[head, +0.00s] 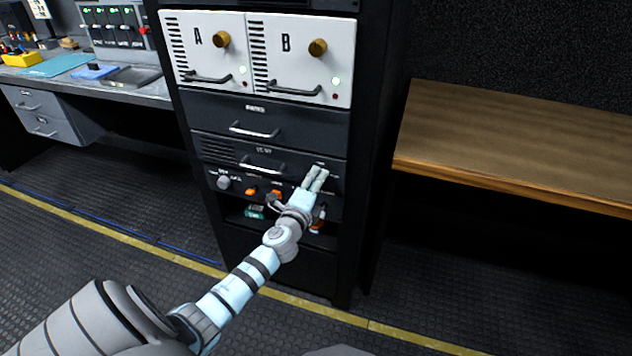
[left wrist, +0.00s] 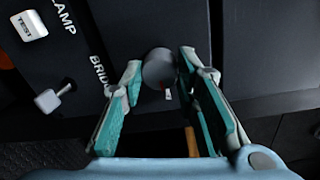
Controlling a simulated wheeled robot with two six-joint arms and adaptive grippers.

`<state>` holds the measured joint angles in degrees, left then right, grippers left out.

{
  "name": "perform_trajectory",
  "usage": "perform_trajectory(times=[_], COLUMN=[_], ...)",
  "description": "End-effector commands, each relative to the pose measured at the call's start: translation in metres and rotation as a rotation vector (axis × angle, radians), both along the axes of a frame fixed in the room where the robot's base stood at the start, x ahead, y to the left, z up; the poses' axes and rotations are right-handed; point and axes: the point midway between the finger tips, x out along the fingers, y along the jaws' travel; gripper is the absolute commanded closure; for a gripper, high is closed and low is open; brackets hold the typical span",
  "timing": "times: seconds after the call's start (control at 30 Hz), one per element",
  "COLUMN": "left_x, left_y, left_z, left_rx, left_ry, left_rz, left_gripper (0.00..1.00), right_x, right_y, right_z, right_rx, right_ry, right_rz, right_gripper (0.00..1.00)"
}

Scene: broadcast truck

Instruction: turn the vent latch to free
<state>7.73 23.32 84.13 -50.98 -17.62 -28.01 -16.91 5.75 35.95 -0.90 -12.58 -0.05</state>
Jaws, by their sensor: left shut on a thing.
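My left gripper (head: 316,178) reaches the right part of the lower control panel on the black rack in the head view. In the left wrist view its two teal-lined fingers (left wrist: 161,68) are on either side of a round dark grey knob (left wrist: 158,66), shut on it. The knob has a small red and white mark at its lower edge. No label reading vent or free is legible, so I cannot tell for sure that this knob is the vent latch. The fingers hide the knob in the head view. My right gripper is not in view.
The panel also carries a grey knob (head: 223,182), orange controls (head: 251,191), a white TEST button (left wrist: 30,25) and a small toggle (left wrist: 47,101). Drawers with handles (head: 254,130) are above. An open shelf with small items (head: 255,212) is below. A wooden bench (head: 520,140) stands at right.

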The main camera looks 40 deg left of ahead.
Motion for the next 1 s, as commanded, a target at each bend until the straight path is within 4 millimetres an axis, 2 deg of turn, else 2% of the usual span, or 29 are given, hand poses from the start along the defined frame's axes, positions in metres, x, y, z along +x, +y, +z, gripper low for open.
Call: perform_trajectory(times=[0.1,0.13,0.23,0.53,0.63,1.0], left_x=[0.0,0.0,0.0,-0.001,-0.01,-0.097], left_y=[0.0,0.0,0.0,0.0,-0.003,-0.034], left_z=[0.0,0.0,0.0,0.0,0.0,0.003], left_rx=[0.001,0.001,0.0,0.0,0.001,0.001], left_ry=[0.0,0.0,0.0,0.0,0.0,0.003], left_rz=[-0.001,-0.001,-0.001,0.001,0.0,-0.002], left_gripper=[1.0,0.67,0.51,0.51,0.51,0.51], right_x=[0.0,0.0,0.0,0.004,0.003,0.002], right_y=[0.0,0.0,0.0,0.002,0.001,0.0], right_z=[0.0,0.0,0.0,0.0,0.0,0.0], right_rx=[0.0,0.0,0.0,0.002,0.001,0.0], right_ry=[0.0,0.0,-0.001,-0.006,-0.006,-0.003], right_rz=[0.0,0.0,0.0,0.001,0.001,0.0], right_gripper=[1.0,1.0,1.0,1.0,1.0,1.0])
